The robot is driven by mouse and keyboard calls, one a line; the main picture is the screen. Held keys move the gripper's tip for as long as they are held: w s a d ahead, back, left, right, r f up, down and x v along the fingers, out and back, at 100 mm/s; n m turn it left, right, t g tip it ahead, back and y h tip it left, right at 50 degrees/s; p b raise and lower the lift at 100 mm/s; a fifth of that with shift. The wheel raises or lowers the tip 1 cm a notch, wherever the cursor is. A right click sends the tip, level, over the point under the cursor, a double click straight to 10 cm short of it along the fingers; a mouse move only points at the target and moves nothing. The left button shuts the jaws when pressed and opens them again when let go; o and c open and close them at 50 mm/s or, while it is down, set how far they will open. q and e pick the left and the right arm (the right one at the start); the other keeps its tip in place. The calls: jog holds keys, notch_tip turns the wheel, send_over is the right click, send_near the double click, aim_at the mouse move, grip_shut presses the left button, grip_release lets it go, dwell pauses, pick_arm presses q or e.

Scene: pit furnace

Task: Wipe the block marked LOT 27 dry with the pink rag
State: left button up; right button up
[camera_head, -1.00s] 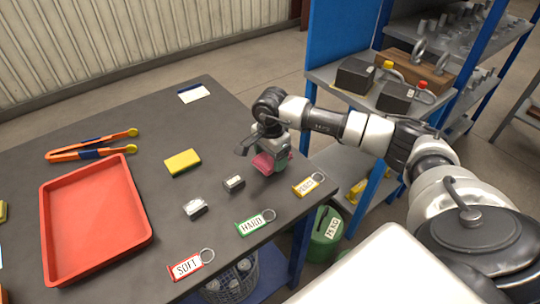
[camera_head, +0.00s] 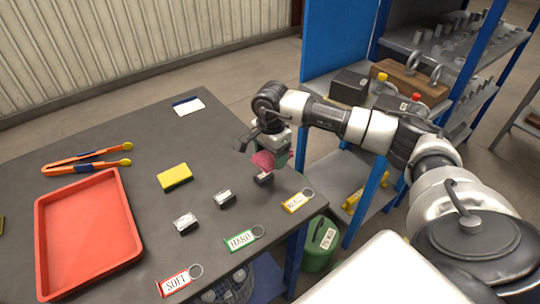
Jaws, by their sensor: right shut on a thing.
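My right gripper (camera_head: 272,142) is shut on the pink rag (camera_head: 262,161), which hangs bunched below it over the right part of the dark table. A small dark block (camera_head: 264,179) shows just below the rag; I cannot tell whether they touch. Two more small dark blocks with pale tops lie to the left, one in the middle (camera_head: 224,199) and one nearer (camera_head: 184,223). Their markings are too small to read, so I cannot tell which is LOT 27. My left gripper is not in view.
Tags reading SOFT (camera_head: 174,284) and HARD (camera_head: 240,240), and a yellow tag (camera_head: 294,204), lie along the near edge. A yellow sponge-like block (camera_head: 175,177), red tray (camera_head: 90,232) and orange tongs (camera_head: 88,160) are to the left. A shelf (camera_head: 345,135) stands right.

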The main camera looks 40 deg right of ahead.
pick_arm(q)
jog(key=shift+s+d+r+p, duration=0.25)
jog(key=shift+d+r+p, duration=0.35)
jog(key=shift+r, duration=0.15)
pick_arm(e)
jog(key=shift+r, duration=1.35)
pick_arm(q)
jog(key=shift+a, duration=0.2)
